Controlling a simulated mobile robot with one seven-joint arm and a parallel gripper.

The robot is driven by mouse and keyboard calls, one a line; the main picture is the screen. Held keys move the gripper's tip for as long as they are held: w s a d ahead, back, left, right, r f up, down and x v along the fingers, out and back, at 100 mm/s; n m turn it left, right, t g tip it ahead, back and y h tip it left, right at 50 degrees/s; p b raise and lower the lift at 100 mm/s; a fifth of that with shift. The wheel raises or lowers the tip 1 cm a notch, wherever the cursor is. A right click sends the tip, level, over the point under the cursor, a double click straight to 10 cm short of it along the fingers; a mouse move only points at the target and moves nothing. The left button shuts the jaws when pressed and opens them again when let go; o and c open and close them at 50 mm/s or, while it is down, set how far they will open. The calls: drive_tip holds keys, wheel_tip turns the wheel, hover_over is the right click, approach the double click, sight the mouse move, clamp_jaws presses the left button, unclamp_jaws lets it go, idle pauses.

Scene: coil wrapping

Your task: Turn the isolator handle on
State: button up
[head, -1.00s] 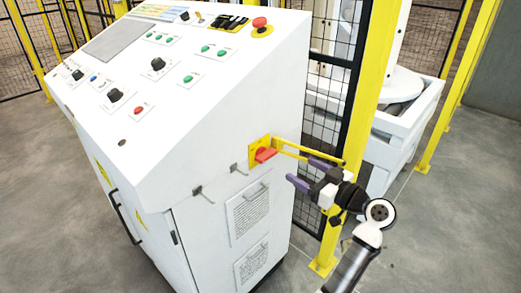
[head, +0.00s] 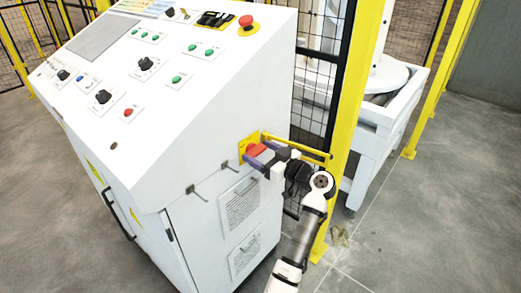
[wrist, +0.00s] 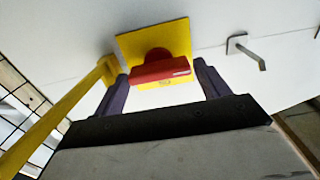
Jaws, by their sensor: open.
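The isolator handle (head: 257,150) is a red knob on a yellow plate (head: 243,148), set in the white cabinet's side wall. In the wrist view the red handle (wrist: 160,68) lies crosswise in front of its yellow plate (wrist: 178,35). My gripper (head: 261,155) is at the handle in the head view. In the wrist view my gripper (wrist: 160,80) is open, with one purple finger to the left of the handle and one to the right. A gap shows on the right; on the left the finger is very near the handle end, and contact cannot be told.
A yellow bar (head: 298,145) sticks out beside the handle and passes close to my left finger in the wrist view. A metal hook (head: 197,192) is on the cabinet wall (head: 215,165). A yellow fence post (head: 350,120) stands to the right.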

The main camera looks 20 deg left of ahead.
drive_tip(key=shift+a, duration=0.2)
drive_tip(key=shift+c, duration=0.2)
drive_tip(key=c, duration=0.7)
drive_tip(key=shift+o, duration=0.2)
